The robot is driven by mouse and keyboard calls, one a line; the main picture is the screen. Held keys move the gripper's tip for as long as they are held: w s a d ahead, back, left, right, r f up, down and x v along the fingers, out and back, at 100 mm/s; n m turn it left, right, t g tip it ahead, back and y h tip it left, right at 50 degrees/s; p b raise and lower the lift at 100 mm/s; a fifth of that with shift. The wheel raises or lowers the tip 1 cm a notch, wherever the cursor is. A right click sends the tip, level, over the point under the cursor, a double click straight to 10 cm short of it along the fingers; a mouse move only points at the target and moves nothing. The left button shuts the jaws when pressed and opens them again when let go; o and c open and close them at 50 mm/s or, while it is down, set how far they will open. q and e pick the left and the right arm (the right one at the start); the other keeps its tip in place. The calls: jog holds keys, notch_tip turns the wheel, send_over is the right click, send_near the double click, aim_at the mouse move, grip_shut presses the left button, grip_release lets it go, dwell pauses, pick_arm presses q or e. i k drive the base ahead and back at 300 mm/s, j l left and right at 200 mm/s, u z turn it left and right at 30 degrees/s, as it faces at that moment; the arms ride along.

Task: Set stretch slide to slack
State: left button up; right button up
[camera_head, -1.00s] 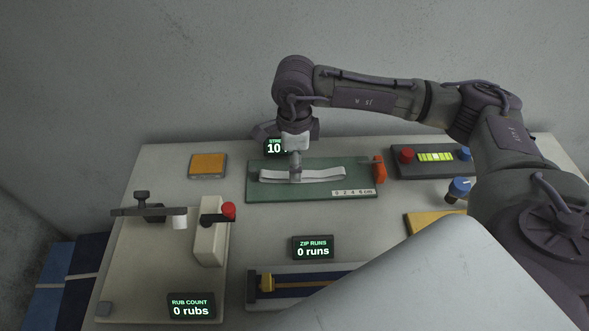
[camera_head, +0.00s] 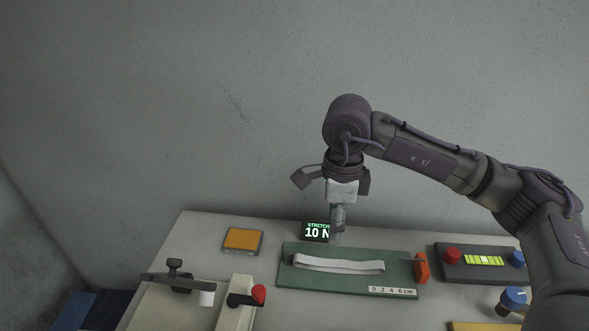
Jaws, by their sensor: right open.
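The green stretch board (camera_head: 300,279) lies on the table with a white band (camera_head: 338,266) along it. An orange-red slide handle (camera_head: 422,267) stands at the board's right end, above a scale marked 0 2 4 6 cm (camera_head: 390,292). The stretch display (camera_head: 316,232) behind the board reads 10 N; my gripper partly covers its right edge. My right gripper (camera_head: 337,238) is open, points down, and appears above the board's back edge, left of the handle and apart from it. My left gripper is not in view.
A panel with a red knob (camera_head: 452,256) and green bar display (camera_head: 484,260) stands right of the board. An orange pad (camera_head: 243,240) lies left. A beige rig (camera_head: 190,308) and blue knob (camera_head: 514,298) are nearer the front.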

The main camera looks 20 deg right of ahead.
aim_at(422, 271)
jog(key=k, duration=2)
